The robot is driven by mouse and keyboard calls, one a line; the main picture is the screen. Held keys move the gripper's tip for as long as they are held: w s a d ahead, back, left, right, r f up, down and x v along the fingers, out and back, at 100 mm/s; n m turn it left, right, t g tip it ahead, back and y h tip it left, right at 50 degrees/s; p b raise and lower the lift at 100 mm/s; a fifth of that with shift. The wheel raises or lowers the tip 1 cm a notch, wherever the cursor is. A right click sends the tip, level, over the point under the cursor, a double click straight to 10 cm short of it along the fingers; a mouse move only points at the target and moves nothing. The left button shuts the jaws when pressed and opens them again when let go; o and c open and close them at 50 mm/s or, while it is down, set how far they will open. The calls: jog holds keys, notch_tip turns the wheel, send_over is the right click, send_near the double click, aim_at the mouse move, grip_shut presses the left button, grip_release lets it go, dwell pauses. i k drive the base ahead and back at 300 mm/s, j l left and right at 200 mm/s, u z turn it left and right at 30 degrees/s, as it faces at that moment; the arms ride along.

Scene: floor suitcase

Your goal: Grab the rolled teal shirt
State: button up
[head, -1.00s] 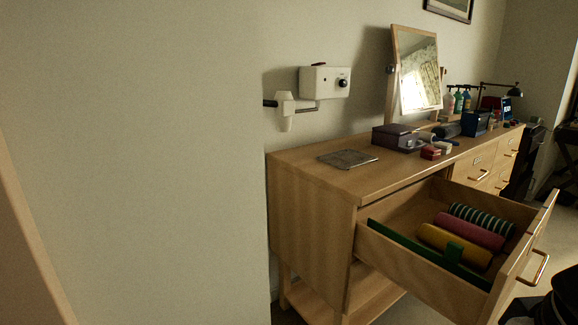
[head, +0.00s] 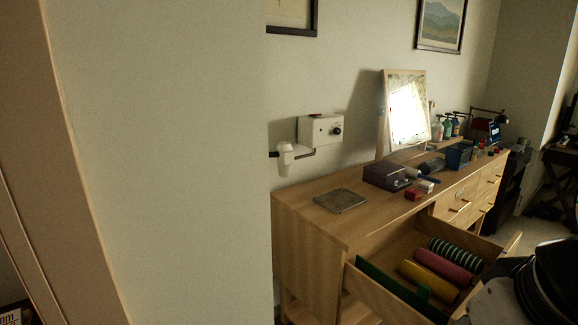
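The open drawer (head: 371,291) of the wooden dresser holds several rolled cloths. They are a dark green and white striped roll (head: 455,257), a dark pink roll (head: 444,266) and a yellow roll (head: 427,279), lying side by side. A green upright divider (head: 378,277) stands along the drawer's near side. I cannot make out a plain teal roll in this view. My gripper is not in view; a dark rounded part, likely of my arm, fills the lower right and covers part of the drawer front.
The dresser top (head: 300,208) carries a grey mat (head: 341,201), a dark box (head: 385,176), a mirror (head: 407,112) and bottles farther back. A white device (head: 320,130) is on the wall. A wall edge and pale frame stand close on the left. Some floor shows at far right.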

aim_at(473, 264)
jog(key=l+z, duration=0.1)
jog(key=z, duration=0.3)
jog(key=l+z, duration=0.15)
jog(key=z, duration=0.25)
